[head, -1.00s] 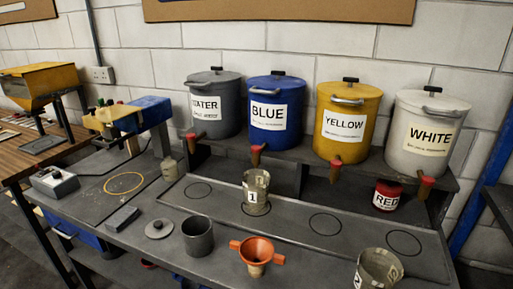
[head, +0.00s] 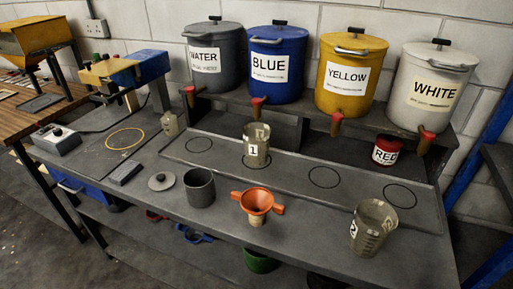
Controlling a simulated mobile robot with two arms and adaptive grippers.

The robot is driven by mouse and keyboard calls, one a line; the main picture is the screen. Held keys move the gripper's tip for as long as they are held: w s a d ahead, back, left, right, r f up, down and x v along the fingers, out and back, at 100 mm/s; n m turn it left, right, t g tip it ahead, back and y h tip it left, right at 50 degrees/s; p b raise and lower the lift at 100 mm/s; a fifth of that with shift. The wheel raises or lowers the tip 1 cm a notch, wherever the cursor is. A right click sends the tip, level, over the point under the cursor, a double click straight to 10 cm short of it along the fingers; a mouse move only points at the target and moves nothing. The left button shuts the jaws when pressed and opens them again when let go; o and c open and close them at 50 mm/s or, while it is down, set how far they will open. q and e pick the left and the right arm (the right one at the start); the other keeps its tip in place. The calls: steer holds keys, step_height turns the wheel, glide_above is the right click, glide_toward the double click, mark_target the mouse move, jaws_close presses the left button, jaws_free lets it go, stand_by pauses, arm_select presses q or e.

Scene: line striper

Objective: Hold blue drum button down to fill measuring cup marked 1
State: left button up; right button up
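The blue drum (head: 276,66) stands on the raised shelf between the grey water drum and the yellow drum. Its tap with a red button (head: 258,102) sticks out at the front bottom. The measuring cup marked 1 (head: 256,147) stands upright on the tray below and in front of that tap, over a marked circle. It looks like beige see-through plastic; I cannot tell what is in it. Neither of my grippers is in the head view, and nothing touches the button or the cup.
Water (head: 214,55), yellow (head: 350,75) and white (head: 431,88) drums share the shelf. A red tin (head: 387,151), measuring cup 2 (head: 373,229), orange funnel (head: 257,203), grey pot (head: 199,188) and lid (head: 161,181) stand around. Tray circles right of cup 1 are empty.

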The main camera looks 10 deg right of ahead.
jaws_close()
stand_by(0.4)
stand_by(1.2)
